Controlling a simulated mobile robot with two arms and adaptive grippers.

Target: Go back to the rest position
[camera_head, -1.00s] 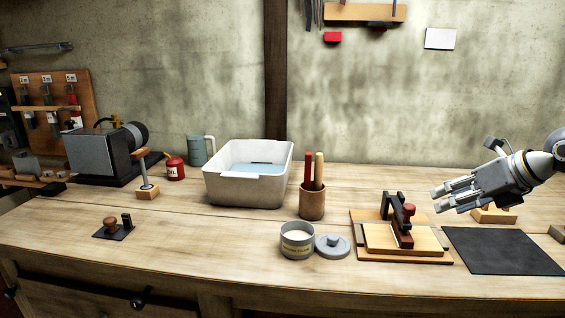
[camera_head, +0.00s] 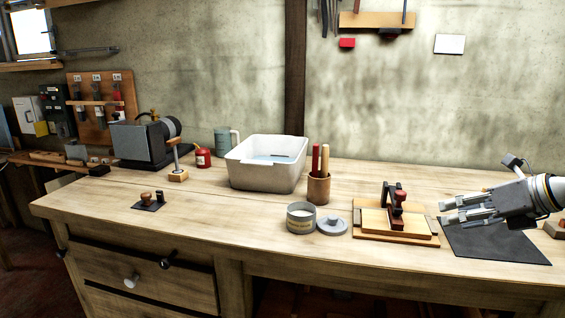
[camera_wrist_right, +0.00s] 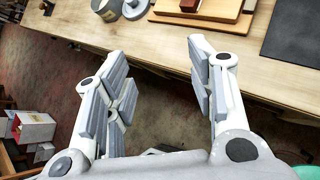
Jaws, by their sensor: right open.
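My right gripper (camera_head: 468,210) is at the right of the head view, in front of the dark mat (camera_head: 492,243) as seen from there. Its fingers point left, and it is open and empty. In the right wrist view, the two spread fingers (camera_wrist_right: 158,90) have the floor and the bench's front edge behind them, with nothing between them. My left gripper does not show in either view.
The wooden bench (camera_head: 110,205) carries a white basin (camera_head: 262,178), a tin (camera_head: 301,217) with its lid (camera_head: 332,225) beside it, a cup of sticks (camera_head: 319,190) and a wooden clamp board (camera_head: 393,225). A grinder-like machine (camera_head: 140,140) stands at the left. The bench's front-left top is mostly clear.

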